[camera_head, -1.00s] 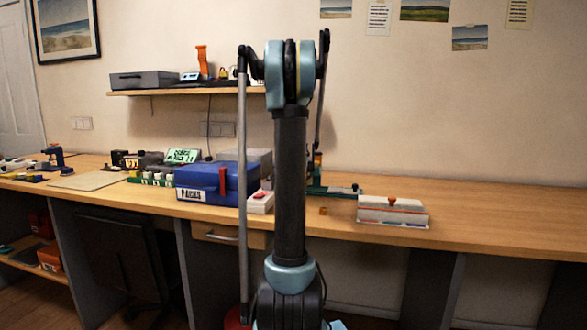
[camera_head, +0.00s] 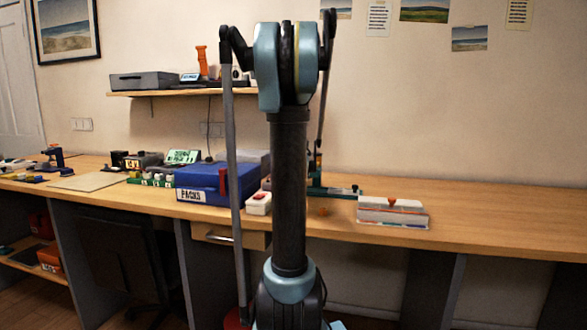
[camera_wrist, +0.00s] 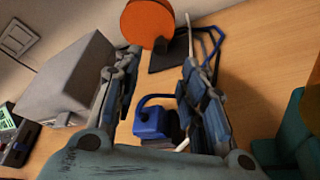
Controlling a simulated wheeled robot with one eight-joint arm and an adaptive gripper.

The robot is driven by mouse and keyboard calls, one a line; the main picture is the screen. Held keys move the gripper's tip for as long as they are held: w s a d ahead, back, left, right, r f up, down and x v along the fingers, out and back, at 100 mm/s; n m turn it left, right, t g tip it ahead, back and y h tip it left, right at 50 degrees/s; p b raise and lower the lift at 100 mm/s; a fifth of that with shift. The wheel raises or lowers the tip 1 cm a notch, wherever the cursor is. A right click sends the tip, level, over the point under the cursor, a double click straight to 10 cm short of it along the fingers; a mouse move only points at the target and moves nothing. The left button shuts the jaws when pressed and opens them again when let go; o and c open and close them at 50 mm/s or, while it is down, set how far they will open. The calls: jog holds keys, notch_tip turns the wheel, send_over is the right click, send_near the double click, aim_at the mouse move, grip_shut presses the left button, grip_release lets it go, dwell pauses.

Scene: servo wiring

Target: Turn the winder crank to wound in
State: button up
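In the wrist view an orange disc (camera_wrist: 148,22) stands on a dark flat base (camera_wrist: 168,54), with a thin pale rod (camera_wrist: 189,36) beside it; this looks like the winder, but I cannot make out its crank for sure. My gripper (camera_wrist: 160,64) has its two fingers spread apart, with nothing clearly held between them. The disc is beyond the fingertips. In the head view my arm hides my gripper and the winder.
A grey box (camera_wrist: 72,82) is left of the fingers, and a teal part (camera_wrist: 290,150) is at lower right. On the bench are a blue PACKS case (camera_head: 205,181) and a white box (camera_head: 392,211). The bench's right end is clear.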

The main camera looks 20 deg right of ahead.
jog(key=shift+v, duration=1.1)
